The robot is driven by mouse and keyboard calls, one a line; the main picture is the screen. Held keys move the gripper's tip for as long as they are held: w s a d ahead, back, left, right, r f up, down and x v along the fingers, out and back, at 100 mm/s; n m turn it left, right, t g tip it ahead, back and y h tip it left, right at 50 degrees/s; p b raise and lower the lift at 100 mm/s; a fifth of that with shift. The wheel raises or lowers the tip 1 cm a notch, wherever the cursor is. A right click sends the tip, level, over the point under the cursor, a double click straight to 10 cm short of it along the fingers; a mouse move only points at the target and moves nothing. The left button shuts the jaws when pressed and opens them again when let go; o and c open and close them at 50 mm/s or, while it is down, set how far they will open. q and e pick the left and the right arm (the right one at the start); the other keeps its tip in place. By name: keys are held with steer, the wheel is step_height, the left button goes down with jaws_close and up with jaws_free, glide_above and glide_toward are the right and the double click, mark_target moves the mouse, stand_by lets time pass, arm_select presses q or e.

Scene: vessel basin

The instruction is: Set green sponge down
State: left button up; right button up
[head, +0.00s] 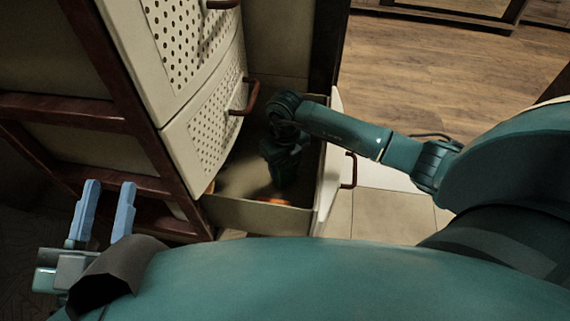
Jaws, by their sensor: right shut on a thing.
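My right arm reaches from the right into an open drawer (256,216). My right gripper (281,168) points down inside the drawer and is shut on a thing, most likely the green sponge. The gripper and the shadow hide the held thing, so I cannot make out its shape or whether it touches the drawer floor. My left gripper (105,209) is at the lower left, with its two blue fingers apart and nothing between them.
An orange thing (272,202) lies low in the drawer near its wall. A cream cabinet with perforated fronts (203,128) and dark red handles (246,98) stands left of the drawer. Dark red shelving (75,110) is further left. Wooden floor (450,75) lies open at the upper right.

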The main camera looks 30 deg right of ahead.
steer(key=shift+f, duration=0.1)
arm_select(q)
steer(key=shift+w+a+f, duration=0.1)
arm_select(e)
steer(key=o, duration=1)
step_height(320, 180, up, 11)
steer(key=p, duration=0.4)
steer(key=shift+f, duration=0.1)
arm_select(q)
steer(key=shift+s+a+f+g+y, duration=0.3)
steer(key=shift+f+y, duration=0.25)
steer(key=shift+y, duration=0.15)
arm_select(e)
steer(key=shift+r, duration=0.75)
